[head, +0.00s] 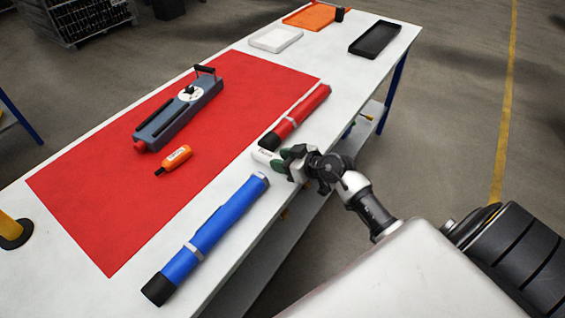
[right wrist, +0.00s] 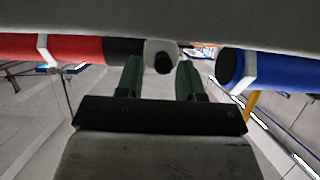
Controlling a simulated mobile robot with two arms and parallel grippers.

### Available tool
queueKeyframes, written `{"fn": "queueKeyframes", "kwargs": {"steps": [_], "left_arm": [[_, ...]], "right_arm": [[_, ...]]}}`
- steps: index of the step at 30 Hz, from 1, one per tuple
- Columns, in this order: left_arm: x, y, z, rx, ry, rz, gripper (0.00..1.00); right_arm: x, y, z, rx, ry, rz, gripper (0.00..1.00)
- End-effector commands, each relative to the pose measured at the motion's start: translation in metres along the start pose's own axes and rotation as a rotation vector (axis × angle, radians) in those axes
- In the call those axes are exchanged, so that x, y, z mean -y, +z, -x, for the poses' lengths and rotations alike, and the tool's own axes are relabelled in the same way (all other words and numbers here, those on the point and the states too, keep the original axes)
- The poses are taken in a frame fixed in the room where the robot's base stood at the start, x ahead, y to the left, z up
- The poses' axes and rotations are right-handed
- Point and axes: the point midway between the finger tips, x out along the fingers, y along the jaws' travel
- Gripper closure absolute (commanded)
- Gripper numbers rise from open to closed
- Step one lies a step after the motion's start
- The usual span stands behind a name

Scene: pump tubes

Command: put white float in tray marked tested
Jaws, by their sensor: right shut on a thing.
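The white float (head: 265,157) is a short white cylinder with dark markings, at the table's right edge between the red and blue tubes. My right gripper (head: 287,163) is shut on it; the fingers hide part of it. In the right wrist view the float (right wrist: 155,50) shows a white end with a dark tip between the two green fingers (right wrist: 160,78). At the far end of the table are a white tray (head: 262,45), an orange tray (head: 300,22) and a black tray (head: 370,49). I cannot read a "tested" mark on any. My left gripper is not in view.
A red tube (head: 300,112) and a blue tube (head: 220,222) lie along the table's right side. A grey-blue device (head: 170,118) and an orange float (head: 177,156) lie on the red mat (head: 110,205). A black object (head: 339,15) stands by the orange tray.

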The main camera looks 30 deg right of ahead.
Motion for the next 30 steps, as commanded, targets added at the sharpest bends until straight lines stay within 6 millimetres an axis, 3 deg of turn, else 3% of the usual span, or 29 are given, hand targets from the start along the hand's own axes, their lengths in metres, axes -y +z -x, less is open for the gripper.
{"fn": "queueKeyframes", "kwargs": {"steps": [11,12,16,26,30], "left_arm": [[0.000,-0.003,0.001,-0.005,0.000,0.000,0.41],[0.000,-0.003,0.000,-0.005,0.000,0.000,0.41],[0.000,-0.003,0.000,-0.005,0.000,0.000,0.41],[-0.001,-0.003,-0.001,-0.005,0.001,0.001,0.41],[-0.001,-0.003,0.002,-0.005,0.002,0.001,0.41]], "right_arm": [[0.000,0.004,-0.002,-0.002,0.000,-0.001,0.90],[0.000,0.005,-0.002,-0.001,0.000,0.000,0.58],[0.000,0.005,-0.002,-0.001,0.000,0.001,0.38],[0.000,0.004,-0.002,-0.001,0.000,0.002,0.37],[0.000,0.003,0.014,0.001,0.001,0.000,0.37]]}}
